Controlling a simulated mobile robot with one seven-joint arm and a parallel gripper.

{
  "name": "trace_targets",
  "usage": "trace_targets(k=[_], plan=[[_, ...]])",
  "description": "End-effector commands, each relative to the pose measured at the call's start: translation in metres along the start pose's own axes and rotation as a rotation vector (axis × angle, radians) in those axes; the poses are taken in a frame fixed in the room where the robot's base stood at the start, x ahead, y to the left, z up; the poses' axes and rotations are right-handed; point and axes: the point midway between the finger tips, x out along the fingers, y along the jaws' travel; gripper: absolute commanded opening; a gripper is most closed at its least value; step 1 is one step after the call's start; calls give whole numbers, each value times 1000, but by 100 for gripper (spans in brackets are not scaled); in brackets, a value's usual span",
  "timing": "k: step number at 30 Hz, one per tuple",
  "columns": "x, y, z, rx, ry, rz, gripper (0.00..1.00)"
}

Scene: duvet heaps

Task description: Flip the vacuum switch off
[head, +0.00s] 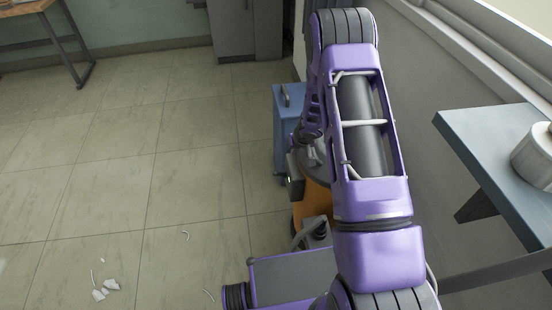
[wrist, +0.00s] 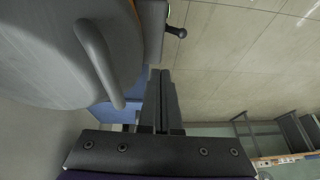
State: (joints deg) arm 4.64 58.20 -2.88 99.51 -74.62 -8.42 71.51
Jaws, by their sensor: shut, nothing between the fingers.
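The vacuum (head: 312,200) stands on the floor, an orange drum with a grey top, partly hidden behind my arm in the head view. In the wrist view its grey lid (wrist: 50,50) with a curved handle (wrist: 98,62) fills the left side. A grey box on its side (wrist: 153,30) carries a short dark lever with a rounded end (wrist: 176,32), which looks like the switch. My gripper (wrist: 160,74) is shut and empty, its tips just below that box in the picture. I cannot tell whether they touch it. In the head view my arm hides the gripper's fingertips.
A blue cabinet (head: 286,105) stands behind the vacuum, near the wall. A blue-grey table (head: 475,135) with a pale round container (head: 535,158) is at right. White scraps (head: 104,290) lie on the floor at lower left. The tiled floor at left is mostly clear.

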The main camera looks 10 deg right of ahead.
Motion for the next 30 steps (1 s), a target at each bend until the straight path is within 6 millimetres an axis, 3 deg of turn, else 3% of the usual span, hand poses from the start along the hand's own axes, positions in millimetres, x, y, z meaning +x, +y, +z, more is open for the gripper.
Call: trace_targets(k=[1, 5, 17, 23, 30], plan=[[7, -3, 11, 38, -16, -28, 0], [15, -10, 22, 80, -31, -63, 0], [20, -11, 23, 80, -32, -64, 0], [50, -14, 25, 77, -33, -64, 0], [100, -17, 26, 76, -33, -64, 0]])
